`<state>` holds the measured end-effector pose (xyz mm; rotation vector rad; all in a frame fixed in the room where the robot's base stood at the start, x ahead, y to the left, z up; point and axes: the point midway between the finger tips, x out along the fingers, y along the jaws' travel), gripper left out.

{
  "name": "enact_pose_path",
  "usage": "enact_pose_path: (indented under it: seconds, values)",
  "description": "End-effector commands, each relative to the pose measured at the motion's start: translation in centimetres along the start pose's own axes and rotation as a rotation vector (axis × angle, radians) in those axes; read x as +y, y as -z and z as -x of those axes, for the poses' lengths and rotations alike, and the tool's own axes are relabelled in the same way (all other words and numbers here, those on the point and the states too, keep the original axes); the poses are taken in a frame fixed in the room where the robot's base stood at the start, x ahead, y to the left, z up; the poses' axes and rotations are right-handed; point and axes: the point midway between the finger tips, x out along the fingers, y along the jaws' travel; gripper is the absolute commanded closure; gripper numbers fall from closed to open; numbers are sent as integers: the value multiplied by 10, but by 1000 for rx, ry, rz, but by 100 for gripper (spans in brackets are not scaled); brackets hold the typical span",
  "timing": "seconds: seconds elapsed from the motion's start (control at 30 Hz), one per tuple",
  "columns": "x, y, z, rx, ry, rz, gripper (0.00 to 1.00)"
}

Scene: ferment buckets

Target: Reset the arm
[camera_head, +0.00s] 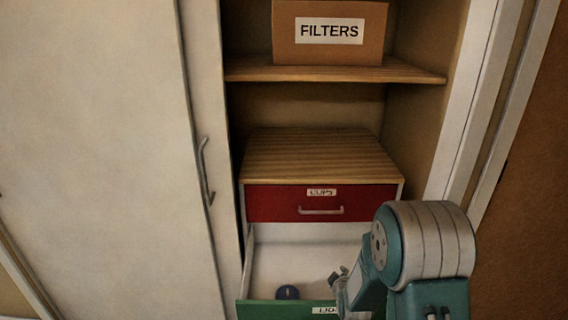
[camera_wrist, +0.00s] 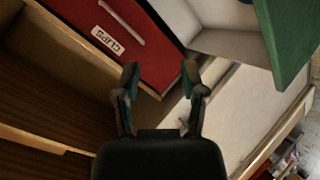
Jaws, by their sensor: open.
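My gripper (camera_wrist: 161,80) shows in the wrist view with its two fingers apart and nothing between them. In the head view my gripper (camera_head: 340,284) is partly hidden by my arm, at the right part of the open green drawer (camera_head: 262,308). The green drawer, labelled with a partly covered "LID" tag, is pulled out and also shows at the upper right of the wrist view (camera_wrist: 288,35). A small dark blue round thing (camera_head: 288,292) lies inside it.
Above the open drawer is a shut red drawer (camera_head: 270,203) labelled CLIPS or CUPS. A FILTERS box (camera_head: 330,52) stands on a wooden shelf (camera_head: 335,74). A pale sliding door (camera_head: 100,150) with a handle is on the left. The cabinet frame (camera_head: 470,110) is on the right.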

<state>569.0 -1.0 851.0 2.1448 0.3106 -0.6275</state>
Motion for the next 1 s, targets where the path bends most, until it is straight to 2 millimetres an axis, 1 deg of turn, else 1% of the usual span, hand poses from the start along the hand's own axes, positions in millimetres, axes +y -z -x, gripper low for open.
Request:
enact_pose_path:
  seconds: [0.03,0.17,0.2,0.37,0.5,0.57,0.7,0.87,1.0]
  values:
    - [12,10,13,-6,8,-33,46]
    - [33,25,45,-39,46,-124,46]
    - [38,29,55,-50,57,-152,46]
    - [56,43,100,-97,97,-263,46]
    - [67,51,144,-143,131,-361,46]
    - [70,54,163,-163,143,-403,46]
    - [74,56,209,-212,169,-500,46]
    - [71,55,263,-274,194,-609,46]
    - [64,50,310,-332,212,-704,46]
